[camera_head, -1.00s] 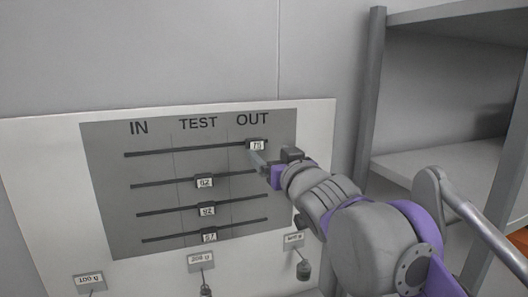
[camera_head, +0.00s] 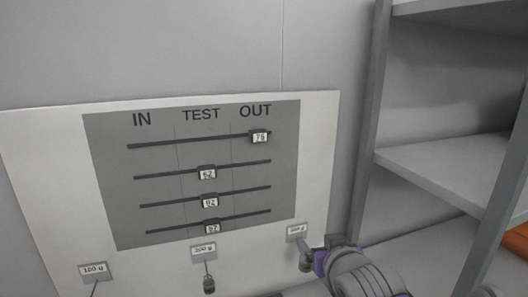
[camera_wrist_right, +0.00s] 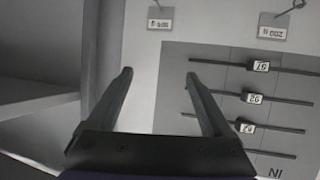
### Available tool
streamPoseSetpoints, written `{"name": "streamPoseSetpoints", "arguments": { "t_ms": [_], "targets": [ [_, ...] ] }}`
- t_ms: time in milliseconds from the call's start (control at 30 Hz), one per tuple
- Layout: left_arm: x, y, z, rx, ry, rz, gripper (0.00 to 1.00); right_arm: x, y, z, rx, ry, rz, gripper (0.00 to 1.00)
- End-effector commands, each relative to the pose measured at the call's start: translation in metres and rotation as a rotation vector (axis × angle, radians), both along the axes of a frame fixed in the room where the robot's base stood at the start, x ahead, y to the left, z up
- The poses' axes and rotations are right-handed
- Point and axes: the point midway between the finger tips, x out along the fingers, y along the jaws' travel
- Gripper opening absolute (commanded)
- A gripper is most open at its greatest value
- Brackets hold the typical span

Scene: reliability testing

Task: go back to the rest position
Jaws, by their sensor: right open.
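My right gripper (camera_head: 318,250) is low at the panel's right edge in the head view, just below and right of the right-hand weight label. In the right wrist view its two fingers (camera_wrist_right: 158,76) are spread with nothing between them. The panel (camera_head: 50,150) has a grey board with slider rails. The top slider tag (camera_head: 260,137) is under OUT, clear of the gripper. Three lower tags (camera_head: 207,173) are in the TEST column. My left gripper is not in view.
Weight labels (camera_head: 203,250) run along the panel's lower edge, with a small dark weight (camera_head: 208,285) hanging under the middle one. A grey shelf unit (camera_head: 450,170) stands close on the right. The wall above the panel is bare.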

Motion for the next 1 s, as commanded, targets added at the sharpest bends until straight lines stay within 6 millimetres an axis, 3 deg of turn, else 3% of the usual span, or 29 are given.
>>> {"name": "streamPoseSetpoints", "arguments": {
  "t_ms": [33, 200, 300, 433, 500, 633, 1000],
  "targets": [
    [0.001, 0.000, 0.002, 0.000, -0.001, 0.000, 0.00, -0.018, -0.013, -0.034, -0.009, 0.069, -0.029, 0.85],
    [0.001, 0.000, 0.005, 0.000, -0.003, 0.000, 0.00, -0.088, -0.042, -0.142, -0.028, 0.312, -0.087, 0.85],
    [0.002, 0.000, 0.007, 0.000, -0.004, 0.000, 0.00, -0.133, -0.051, -0.197, -0.026, 0.444, -0.100, 0.85],
    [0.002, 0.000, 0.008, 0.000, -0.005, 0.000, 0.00, -0.184, -0.055, -0.251, -0.019, 0.581, -0.100, 0.85],
    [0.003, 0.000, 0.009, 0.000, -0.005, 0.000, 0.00, -0.203, -0.056, -0.270, -0.015, 0.631, -0.095, 0.85],
    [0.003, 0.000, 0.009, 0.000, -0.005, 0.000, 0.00, -0.223, -0.056, -0.289, -0.008, 0.681, -0.090, 0.85],
    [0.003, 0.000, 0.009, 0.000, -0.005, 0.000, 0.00, -0.226, -0.055, -0.291, -0.007, 0.691, -0.089, 0.85]
  ]
}}
